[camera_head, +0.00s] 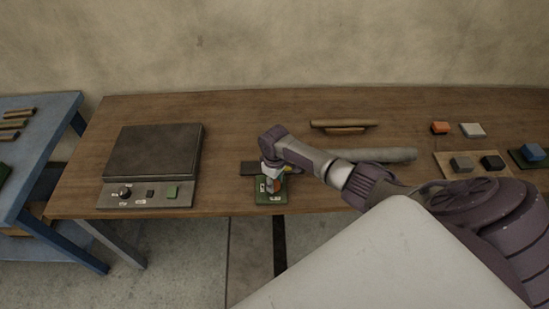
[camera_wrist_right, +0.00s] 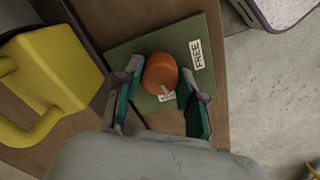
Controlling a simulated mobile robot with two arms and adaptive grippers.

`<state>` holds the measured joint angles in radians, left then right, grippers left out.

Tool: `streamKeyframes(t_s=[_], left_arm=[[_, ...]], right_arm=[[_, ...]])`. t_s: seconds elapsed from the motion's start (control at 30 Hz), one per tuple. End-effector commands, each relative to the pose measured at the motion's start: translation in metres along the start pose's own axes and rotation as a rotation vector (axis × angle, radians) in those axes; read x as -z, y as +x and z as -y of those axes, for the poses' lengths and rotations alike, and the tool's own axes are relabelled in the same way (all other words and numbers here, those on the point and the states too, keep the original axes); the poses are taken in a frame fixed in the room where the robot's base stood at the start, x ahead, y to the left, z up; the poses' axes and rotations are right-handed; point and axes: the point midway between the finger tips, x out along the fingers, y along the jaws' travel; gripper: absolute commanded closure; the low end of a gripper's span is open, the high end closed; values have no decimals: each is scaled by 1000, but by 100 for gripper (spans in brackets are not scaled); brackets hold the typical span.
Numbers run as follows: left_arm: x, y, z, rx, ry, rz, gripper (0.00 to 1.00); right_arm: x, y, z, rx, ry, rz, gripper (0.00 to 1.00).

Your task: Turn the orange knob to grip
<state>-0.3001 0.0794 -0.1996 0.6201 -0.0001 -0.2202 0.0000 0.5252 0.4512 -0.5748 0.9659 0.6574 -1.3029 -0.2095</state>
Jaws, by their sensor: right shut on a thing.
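The orange knob (camera_wrist_right: 160,73) stands on a green plate (camera_wrist_right: 124,50) in the right wrist view. A white label reading FREE lies beside it on the plate. A pale mark on the knob's rim points toward a second label, partly hidden and not readable. My right gripper (camera_wrist_right: 157,98) has one finger on each side of the knob and is shut on it. In the head view the green plate (camera_head: 272,199) lies at the table's front edge, with my right gripper (camera_head: 270,178) over it, largely covering the knob. My left gripper is in neither view.
A yellow block with a loop handle (camera_wrist_right: 62,68) stands close to the plate. A grey roll (camera_head: 392,155) lies behind my right arm, with wooden rods (camera_head: 345,124) further back. A dark-topped device (camera_head: 152,150) is on the left.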

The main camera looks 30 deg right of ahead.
Motion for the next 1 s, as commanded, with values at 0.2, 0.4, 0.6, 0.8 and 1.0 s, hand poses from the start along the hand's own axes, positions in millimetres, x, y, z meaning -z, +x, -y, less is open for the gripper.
streamKeyframes(t_s=[0.2,0.4,0.6,0.8,1.0], left_arm=[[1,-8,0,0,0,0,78],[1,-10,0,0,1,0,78],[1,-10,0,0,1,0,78],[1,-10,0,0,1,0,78],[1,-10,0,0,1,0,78]], right_arm=[[0,-2,0,0,98,0,95],[0,-1,0,0,141,-1,95],[1,-1,-1,-1,153,-2,95],[1,-1,-1,-1,153,-2,95],[1,-1,-1,-1,152,-2,39]])
